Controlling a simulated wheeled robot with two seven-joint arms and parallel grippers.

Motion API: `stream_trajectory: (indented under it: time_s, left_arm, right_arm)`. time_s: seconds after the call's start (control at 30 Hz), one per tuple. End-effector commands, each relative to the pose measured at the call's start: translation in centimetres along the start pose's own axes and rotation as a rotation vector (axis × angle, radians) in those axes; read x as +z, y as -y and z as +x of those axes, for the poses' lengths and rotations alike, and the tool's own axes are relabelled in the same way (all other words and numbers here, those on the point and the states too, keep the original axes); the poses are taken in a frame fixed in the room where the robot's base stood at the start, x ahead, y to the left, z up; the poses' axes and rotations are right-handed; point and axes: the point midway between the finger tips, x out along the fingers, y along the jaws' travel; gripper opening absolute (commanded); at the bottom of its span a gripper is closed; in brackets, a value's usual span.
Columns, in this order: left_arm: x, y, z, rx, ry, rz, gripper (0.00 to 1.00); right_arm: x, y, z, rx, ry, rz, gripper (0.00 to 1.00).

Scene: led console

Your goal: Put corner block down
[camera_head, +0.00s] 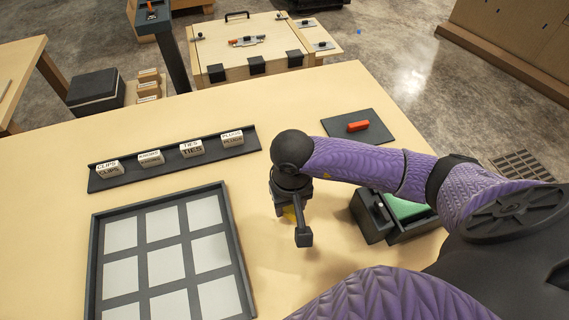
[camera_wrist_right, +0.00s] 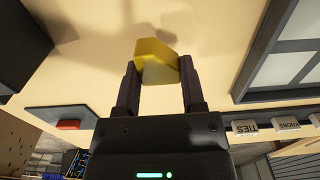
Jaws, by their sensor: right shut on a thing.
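A yellow corner block (camera_wrist_right: 157,62) is between the two fingers of my right gripper (camera_wrist_right: 157,80) in the right wrist view. The fingers press on its two sides. In the head view my right gripper (camera_head: 291,222) hangs over the bare table between the grid panel and the dark box, and only a sliver of the yellow block (camera_head: 289,214) shows behind it. Whether the block touches the table I cannot tell. My left gripper is in neither view.
A dark-framed panel of pale squares (camera_head: 88,262) lies at the left. Behind it stands a rack (camera_head: 100,183) of labelled blocks. A dark pad (camera_head: 345,117) with a red piece (camera_head: 358,126) is at the back right. A dark box (camera_head: 374,226) with a green part stands right of my gripper.

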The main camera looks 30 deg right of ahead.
Motion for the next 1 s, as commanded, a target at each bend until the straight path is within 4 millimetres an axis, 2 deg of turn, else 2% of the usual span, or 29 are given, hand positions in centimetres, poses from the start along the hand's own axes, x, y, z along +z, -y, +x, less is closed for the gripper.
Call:
stream_trajectory:
  time_s: [0.1,0.2,0.5,0.53,0.67,0.7,0.93,1.0]
  left_arm:
    - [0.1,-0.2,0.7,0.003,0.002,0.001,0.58]
    - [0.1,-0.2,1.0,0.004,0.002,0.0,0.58]
    - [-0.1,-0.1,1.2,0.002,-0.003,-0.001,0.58]
    - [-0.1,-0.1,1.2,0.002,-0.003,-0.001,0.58]
    - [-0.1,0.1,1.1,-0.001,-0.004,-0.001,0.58]
    - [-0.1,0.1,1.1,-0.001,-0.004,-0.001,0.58]
    - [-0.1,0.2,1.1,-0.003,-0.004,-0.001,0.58]
    - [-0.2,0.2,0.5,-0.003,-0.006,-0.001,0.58]
  right_arm:
    - [0.1,0.0,2.3,0.0,0.004,0.001,0.0]
    - [0.1,0.0,3.7,0.001,0.002,0.0,0.0]
    - [0.0,0.0,3.9,0.001,0.0,-0.001,0.0]
    - [0.0,0.0,3.9,0.0,0.0,-0.001,0.56]
    - [0.0,0.0,3.8,0.0,0.0,-0.001,0.83]
    - [0.0,0.0,3.8,0.0,0.0,-0.001,0.87]
    - [0.0,0.0,3.7,0.0,0.0,-0.001,0.87]
    - [0.0,0.0,3.1,-0.001,-0.001,-0.001,0.87]
